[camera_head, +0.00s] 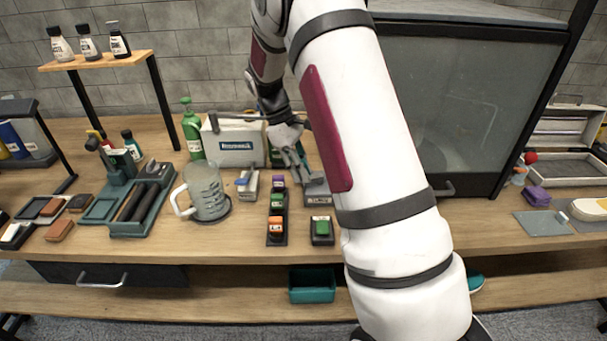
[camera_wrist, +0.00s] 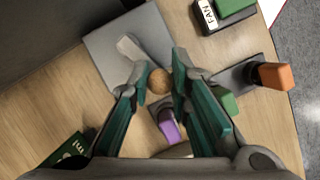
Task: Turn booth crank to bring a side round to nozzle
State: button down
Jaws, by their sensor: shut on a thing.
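The booth (camera_head: 455,100) stands at the right in the head view, with a dull glass front; I cannot make out a shoe or a nozzle inside. Its crank shows in the wrist view as a pale arm (camera_wrist: 130,48) over a grey plate (camera_wrist: 108,42), with a round brown knob (camera_wrist: 159,82) at its end. My gripper (camera_wrist: 159,72) has its teal fingers on either side of this knob and is shut on it. In the head view my gripper (camera_head: 296,163) is left of the booth, and my arm hides part of the booth and crank.
Purple, green and orange switches (camera_head: 277,226) and a separate green switch (camera_head: 321,229) sit close in front of my gripper. A white box (camera_head: 235,140), a green bottle (camera_head: 192,130) and a clear jug (camera_head: 206,190) stand to the left.

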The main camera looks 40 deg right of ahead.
jog(key=shift+w+d+m+y+b, duration=0.2)
jog(key=shift+w+m+y+b, duration=0.2)
jog(key=shift+m, duration=0.55)
jog(key=shift+w+d+m+y+b, duration=0.15)
jog(key=shift+w+m+y+b, duration=0.25)
jog(key=shift+m, duration=0.55)
jog(key=c, duration=1.5)
grip_release()
jog(key=shift+r, duration=0.1)
jog(key=v, duration=1.1)
jog(key=shift+w+r, duration=0.3)
jog(key=shift+w, duration=0.05)
jog(key=shift+a, duration=0.1)
